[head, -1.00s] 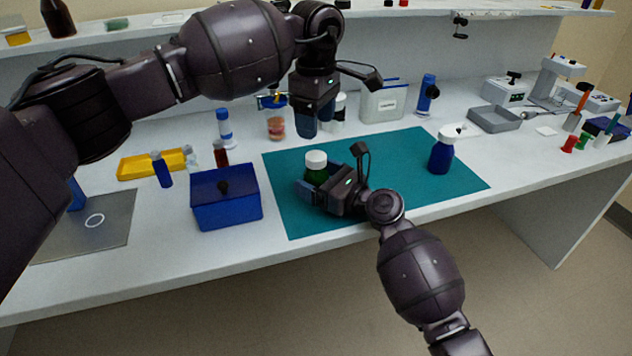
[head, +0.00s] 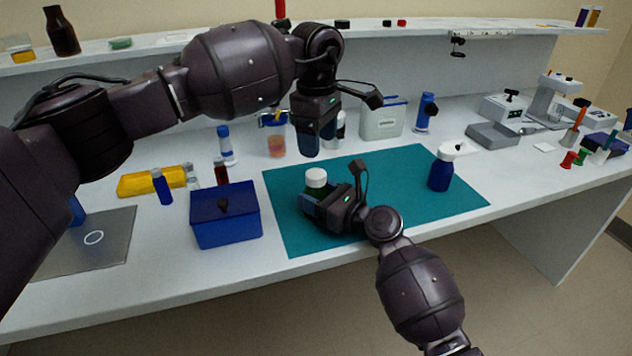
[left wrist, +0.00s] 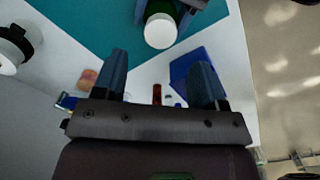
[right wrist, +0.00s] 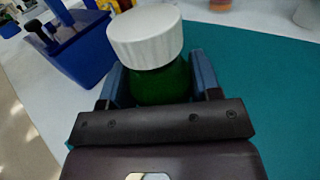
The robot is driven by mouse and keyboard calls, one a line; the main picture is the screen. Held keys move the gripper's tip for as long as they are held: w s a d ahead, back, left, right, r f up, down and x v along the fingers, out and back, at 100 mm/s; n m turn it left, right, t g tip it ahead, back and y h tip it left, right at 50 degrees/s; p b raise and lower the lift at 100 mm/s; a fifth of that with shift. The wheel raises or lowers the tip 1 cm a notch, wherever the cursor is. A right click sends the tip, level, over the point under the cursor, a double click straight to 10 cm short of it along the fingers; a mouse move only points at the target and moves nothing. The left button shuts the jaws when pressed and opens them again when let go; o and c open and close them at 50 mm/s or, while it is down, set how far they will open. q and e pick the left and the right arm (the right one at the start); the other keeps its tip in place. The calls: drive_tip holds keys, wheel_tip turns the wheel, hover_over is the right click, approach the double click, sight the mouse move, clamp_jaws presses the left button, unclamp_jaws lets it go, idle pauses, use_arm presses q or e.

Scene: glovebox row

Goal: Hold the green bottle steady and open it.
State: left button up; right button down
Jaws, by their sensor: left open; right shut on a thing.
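The green bottle with its white ribbed cap (head: 316,177) stands upright on the teal mat (head: 385,178). My right gripper (head: 312,202) is shut around the bottle's green body, below the cap. In the right wrist view the green body (right wrist: 160,84) sits between the two fingers, with the white cap (right wrist: 145,36) on top. My left gripper (head: 308,140) is open and empty, above and behind the bottle. In the left wrist view the white cap (left wrist: 160,31) lies beyond the left fingers (left wrist: 164,85), apart from them. The bottle's lower part is hidden by my right gripper.
A blue box (head: 226,215) stands left of the mat. A blue bottle with a white top (head: 441,170) stands on the mat's right side. Behind are an orange-filled cup (head: 275,140) and a white container (head: 383,119). The mat between the two bottles is mostly clear.

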use_arm(q)
drive_tip(key=s+d+r+g+h, duration=0.1)
drive_tip(key=d+r+h, duration=0.8)
drive_tip(key=d+h, duration=0.45)
drive_tip(key=w+r+n+t+h, duration=0.3)
drive_tip(key=w+r+n+t, duration=0.6)
drive_tip(key=w+n+t, duration=0.15)
drive_tip(key=w+a+f+n+t+y, duration=0.3)
drive_tip(key=w+a+n+t+y, duration=0.15)
drive_tip(key=n+y, duration=0.3)
drive_tip(key=n+g+y, duration=0.5)
drive_tip(key=g+y, duration=0.4)
drive_tip(key=g, duration=0.4)
hover_over(316, 173)
drive_tip(key=f, duration=1.5)
drive_tip(key=shift+w+d, duration=0.1)
drive_tip(key=shift+w, duration=0.3)
drive_tip(key=shift+s+f+g, duration=0.2)
drive_tip(key=shift+s+g, duration=0.25)
drive_tip(key=shift+g, duration=0.05)
drive_tip(key=shift+f, duration=3.85)
